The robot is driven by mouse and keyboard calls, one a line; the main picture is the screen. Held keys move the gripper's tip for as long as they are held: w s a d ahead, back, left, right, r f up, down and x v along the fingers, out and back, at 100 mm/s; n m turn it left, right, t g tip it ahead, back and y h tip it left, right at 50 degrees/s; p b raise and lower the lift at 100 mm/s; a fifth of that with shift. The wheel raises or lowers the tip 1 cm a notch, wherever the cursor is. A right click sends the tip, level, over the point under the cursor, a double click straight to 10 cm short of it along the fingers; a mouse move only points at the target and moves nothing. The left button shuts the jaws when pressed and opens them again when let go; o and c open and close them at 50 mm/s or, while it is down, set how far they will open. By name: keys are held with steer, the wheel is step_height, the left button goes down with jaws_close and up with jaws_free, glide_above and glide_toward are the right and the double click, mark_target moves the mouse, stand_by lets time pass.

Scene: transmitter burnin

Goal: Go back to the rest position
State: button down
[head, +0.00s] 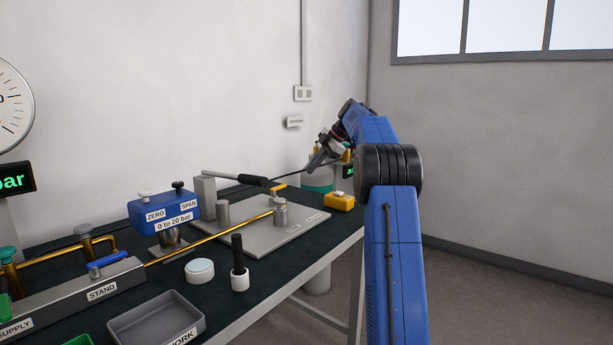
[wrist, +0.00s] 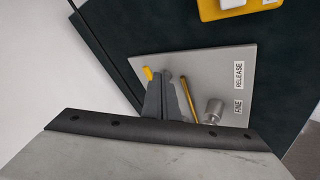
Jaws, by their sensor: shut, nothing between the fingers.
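My gripper (head: 318,160) is at the end of my blue arm, raised above the far right part of the bench in the head view. It also shows in the wrist view (wrist: 165,76), where its fingers are together with nothing between them. Below it lies a grey base plate (head: 265,240) with FINE and RELEASE labels, which also shows in the wrist view (wrist: 205,62). The gripper looks apart from the plate and its fittings. A black-gripped lever (head: 262,180) stands at the back of the plate.
A yellow box (head: 340,201) sits near the right edge. Open floor lies right of the bench.

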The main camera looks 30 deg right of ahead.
steer(key=shift+s+d+r, duration=0.15)
steer(key=shift+d+r, duration=0.2)
steer(key=shift+r, duration=0.1)
stand_by(0.3)
steer(key=s+a+m+g+h, duration=0.15)
steer(key=s+a+m, duration=0.75)
steer(key=s+a, duration=1.6)
steer(key=s+a+f+m+h, duration=0.1)
steer(key=s+a+f+m, duration=0.3)
steer(key=s+f, duration=0.7)
steer(key=s+a+f+m+h, duration=0.2)
steer(key=s+a+f, duration=0.3)
steer(key=s+f, duration=0.6)
steer(key=s+m, duration=0.1)
steer(key=s, duration=0.7)
steer(key=shift+s+m, duration=0.25)
steer(key=shift+m, duration=0.15)
